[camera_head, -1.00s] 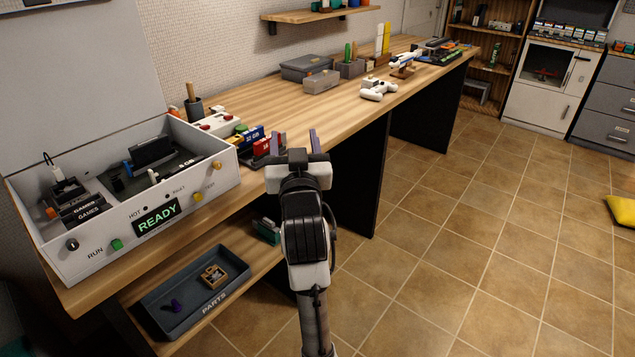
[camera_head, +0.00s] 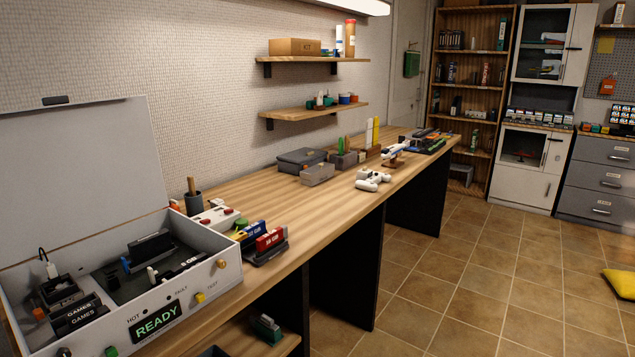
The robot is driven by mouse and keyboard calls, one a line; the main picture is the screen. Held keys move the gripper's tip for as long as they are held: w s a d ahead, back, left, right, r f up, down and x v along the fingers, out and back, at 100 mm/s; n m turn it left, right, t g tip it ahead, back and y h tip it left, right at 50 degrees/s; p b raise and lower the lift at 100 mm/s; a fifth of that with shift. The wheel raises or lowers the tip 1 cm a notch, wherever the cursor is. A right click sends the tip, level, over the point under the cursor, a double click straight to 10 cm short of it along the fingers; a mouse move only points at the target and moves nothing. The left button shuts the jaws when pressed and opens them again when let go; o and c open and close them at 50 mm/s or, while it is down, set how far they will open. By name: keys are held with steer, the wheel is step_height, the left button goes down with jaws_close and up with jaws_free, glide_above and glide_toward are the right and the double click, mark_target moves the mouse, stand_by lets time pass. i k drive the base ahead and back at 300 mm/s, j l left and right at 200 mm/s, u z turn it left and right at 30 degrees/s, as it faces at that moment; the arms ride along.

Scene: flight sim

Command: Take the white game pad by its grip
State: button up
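The white game pad (camera_head: 372,180) lies on the wooden workbench (camera_head: 296,205), near its front edge and around the middle of its length. It looks white with rounded grips; finer detail is too small to tell. My gripper is not in view, and nothing of my arm shows in front of the bench.
A grey box (camera_head: 317,174) and a lidded grey case (camera_head: 301,160) stand behind the pad. A model on a stand (camera_head: 394,154) is beyond it. A white console (camera_head: 160,290) and cartridges (camera_head: 265,243) are nearer.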

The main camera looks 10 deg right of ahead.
mark_target(370, 185)
steer(key=i+l+u, duration=0.1)
steer(key=u, duration=0.25)
steer(key=l+u, duration=0.35)
steer(key=i+l+u, duration=0.1)
steer(key=u, duration=0.25)
steer(key=l+u, duration=0.3)
steer(key=l, duration=0.2)
steer(key=l+u, duration=0.25)
steer(key=l, duration=0.3)
steer(key=l+u, duration=0.15)
steer(key=l, duration=0.35)
steer(key=k+l+u, duration=0.15)
steer(key=l, duration=0.4)
steer(key=k+l, duration=0.1)
steer(key=l, duration=1.05)
steer(key=k+l, duration=0.15)
steer(key=l, duration=0.45)
steer(key=l+u, duration=0.1)
steer(key=l, duration=0.45)
steer(key=k, duration=0.05)
